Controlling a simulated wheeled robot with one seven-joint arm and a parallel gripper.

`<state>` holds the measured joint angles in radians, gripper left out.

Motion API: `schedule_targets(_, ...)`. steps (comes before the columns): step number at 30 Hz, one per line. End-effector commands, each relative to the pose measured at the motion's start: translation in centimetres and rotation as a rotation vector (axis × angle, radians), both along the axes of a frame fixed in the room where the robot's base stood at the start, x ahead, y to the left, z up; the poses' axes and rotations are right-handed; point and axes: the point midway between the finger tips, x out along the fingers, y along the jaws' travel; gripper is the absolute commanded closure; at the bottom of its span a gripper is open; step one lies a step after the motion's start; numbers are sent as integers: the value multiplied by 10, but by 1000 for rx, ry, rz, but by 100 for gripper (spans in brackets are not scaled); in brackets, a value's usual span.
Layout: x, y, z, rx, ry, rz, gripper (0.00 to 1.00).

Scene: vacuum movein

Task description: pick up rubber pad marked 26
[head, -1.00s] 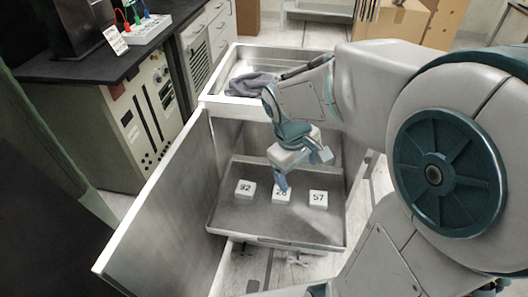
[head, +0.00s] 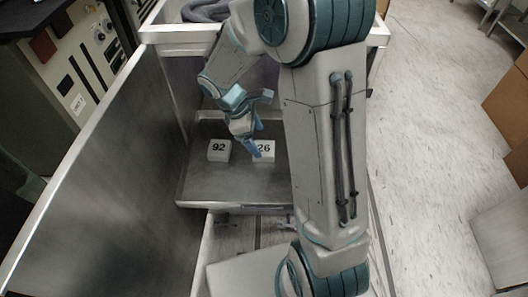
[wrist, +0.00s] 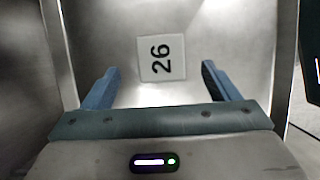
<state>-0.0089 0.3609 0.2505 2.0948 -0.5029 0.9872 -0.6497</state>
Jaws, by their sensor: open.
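The white rubber pad marked 26 (head: 265,150) lies on the metal shelf tray, partly covered by my gripper in the head view. In the wrist view the pad (wrist: 161,58) lies ahead of and between my two blue fingers, apart from both. My gripper (head: 257,152) is open and empty; its fingers also show in the wrist view (wrist: 158,85). The pad marked 92 (head: 219,150) lies to the left of the 26 pad. The pad marked 57 is hidden behind my arm in the head view.
The metal tray (head: 230,188) sits inside a cabinet with side walls. An open metal door (head: 95,165) stands on the left. A basin with grey cloth (head: 205,10) is above. Boxes (head: 505,115) stand at the far right, with clear floor (head: 430,120) between.

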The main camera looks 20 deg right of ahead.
Motion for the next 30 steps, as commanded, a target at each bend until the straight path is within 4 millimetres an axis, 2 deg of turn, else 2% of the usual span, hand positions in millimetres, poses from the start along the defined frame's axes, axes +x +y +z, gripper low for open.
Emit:
schedule_targets(12,-7,-19,-47,0,0,-4,18)
schedule_targets(20,-8,-21,-48,1,-1,-6,18)
schedule_targets(25,-8,-21,-47,1,-2,-6,65)
schedule_targets(26,-8,-21,-47,1,-2,-6,68)
schedule_targets(30,-8,-21,-47,1,-2,-6,68)
